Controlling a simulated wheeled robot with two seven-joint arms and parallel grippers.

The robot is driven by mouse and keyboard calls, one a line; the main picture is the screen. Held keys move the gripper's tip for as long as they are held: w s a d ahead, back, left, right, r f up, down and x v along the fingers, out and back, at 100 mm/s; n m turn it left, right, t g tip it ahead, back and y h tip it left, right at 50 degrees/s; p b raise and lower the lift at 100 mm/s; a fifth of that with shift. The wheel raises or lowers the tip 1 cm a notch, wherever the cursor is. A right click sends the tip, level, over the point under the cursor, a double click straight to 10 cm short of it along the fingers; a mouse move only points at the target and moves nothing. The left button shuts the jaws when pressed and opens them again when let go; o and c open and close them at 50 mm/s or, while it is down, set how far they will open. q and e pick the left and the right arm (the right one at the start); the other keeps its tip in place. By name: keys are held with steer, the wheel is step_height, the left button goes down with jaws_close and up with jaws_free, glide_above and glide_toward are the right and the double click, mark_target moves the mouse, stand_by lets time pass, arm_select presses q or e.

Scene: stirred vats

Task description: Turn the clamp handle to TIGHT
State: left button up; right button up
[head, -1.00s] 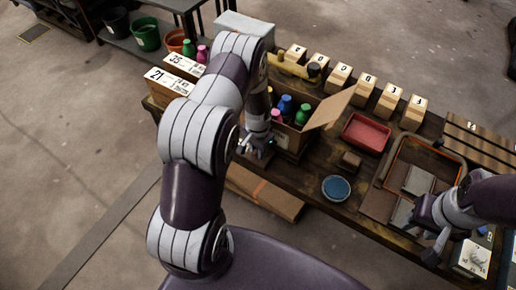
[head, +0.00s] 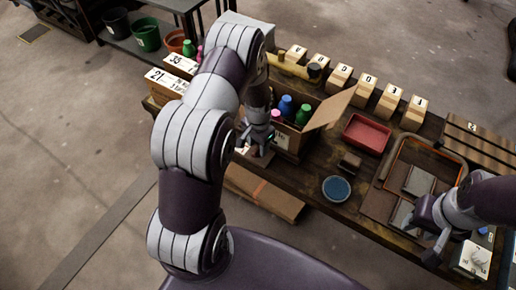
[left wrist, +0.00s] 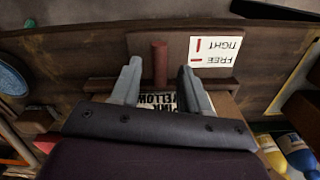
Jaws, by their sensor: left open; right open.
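The clamp handle, a dull red bar (left wrist: 160,64), shows in the left wrist view, pointing along the picture's vertical. A white card (left wrist: 215,50) beside it reads TIGHT and FREE upside down, each with a red mark. My left gripper (left wrist: 159,72) is open, one finger on each side of the handle, with gaps visible; I cannot tell how deep the handle sits between them. In the head view my left gripper (head: 262,151) is at the table's front edge by the cardboard box, and the handle is hidden there. My right gripper (head: 432,243) is open at the right, apart from the handle.
The open cardboard box (head: 290,139) holds colored bottles. A red tray (head: 366,134), a blue round dish (head: 336,188) and an orange-rimmed tray (head: 437,147) are on the table. Several lettered wooden blocks (head: 388,101) line the back. A second card (left wrist: 158,101) is partly covered by my gripper.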

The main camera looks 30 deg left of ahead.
mark_target(258, 149)
arm_select(q)
step_height(258, 149, up, 9)
steer(key=shift+r, duration=0.2)
stand_by(0.4)
